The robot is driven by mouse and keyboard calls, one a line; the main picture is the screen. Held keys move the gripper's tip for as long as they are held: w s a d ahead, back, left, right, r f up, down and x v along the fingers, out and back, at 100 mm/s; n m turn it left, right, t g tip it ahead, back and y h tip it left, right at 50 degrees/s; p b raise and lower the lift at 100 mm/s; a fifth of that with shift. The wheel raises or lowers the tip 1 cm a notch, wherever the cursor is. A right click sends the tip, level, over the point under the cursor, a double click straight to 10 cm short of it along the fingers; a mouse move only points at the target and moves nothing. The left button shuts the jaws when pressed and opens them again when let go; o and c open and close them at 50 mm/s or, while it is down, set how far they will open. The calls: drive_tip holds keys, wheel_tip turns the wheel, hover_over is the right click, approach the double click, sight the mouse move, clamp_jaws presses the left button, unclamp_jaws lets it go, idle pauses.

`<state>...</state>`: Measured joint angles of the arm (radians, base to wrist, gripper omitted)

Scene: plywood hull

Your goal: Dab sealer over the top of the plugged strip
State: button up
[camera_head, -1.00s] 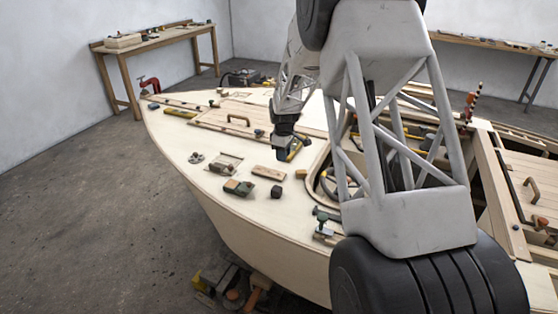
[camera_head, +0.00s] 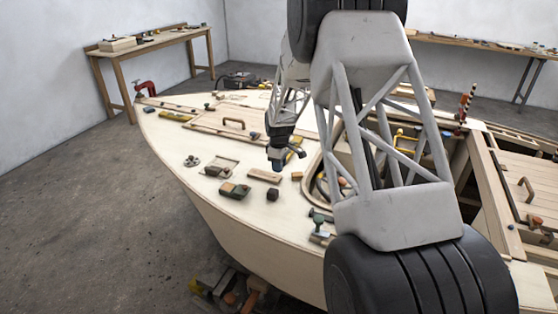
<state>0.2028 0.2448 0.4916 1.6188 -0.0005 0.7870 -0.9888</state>
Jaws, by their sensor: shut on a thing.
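My gripper (camera_head: 277,163) hangs over the pale plywood deck, fingers down, just above and beyond a small wooden block. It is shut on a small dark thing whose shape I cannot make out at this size. A flat strip-like wooden block (camera_head: 264,176) lies on the deck just below the gripper. I cannot tell which of these is the plugged strip, and no sealer is clearly seen.
A green and brown block (camera_head: 234,190), a dark knob-like piece (camera_head: 272,194) and a small metal fitting (camera_head: 191,161) stand on the deck nearby. A hatch with a handle (camera_head: 233,124) lies beyond. An oval opening lies to the right, partly behind my arm.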

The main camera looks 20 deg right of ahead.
sight(279, 178)
drive_tip(key=shift+f, duration=1.6)
drive_tip(key=shift+w+a+f, duration=0.35)
drive_tip(key=shift+w+a, duration=0.05)
drive_tip(key=shift+a, duration=0.05)
drive_tip(key=shift+w+a+f, duration=0.2)
drive_tip(key=shift+w+a, duration=0.3)
drive_tip(key=shift+w+a+r, duration=0.1)
drive_tip(key=shift+w+a, duration=0.4)
drive_tip(key=shift+w, duration=0.05)
drive_tip(key=shift+w+a, duration=2.95)
drive_tip(key=shift+a, duration=0.1)
drive_tip(key=shift+w, duration=0.1)
drive_tip(key=shift+s+d, duration=2.4)
drive_tip(key=shift+s, duration=0.05)
drive_tip(key=shift+s+d, duration=1.85)
drive_tip(key=shift+d, duration=0.05)
drive_tip(key=shift+s+d, duration=0.25)
drive_tip(key=shift+s, duration=0.05)
drive_tip(key=shift+w+r, duration=0.1)
drive_tip(key=shift+r, duration=3.85)
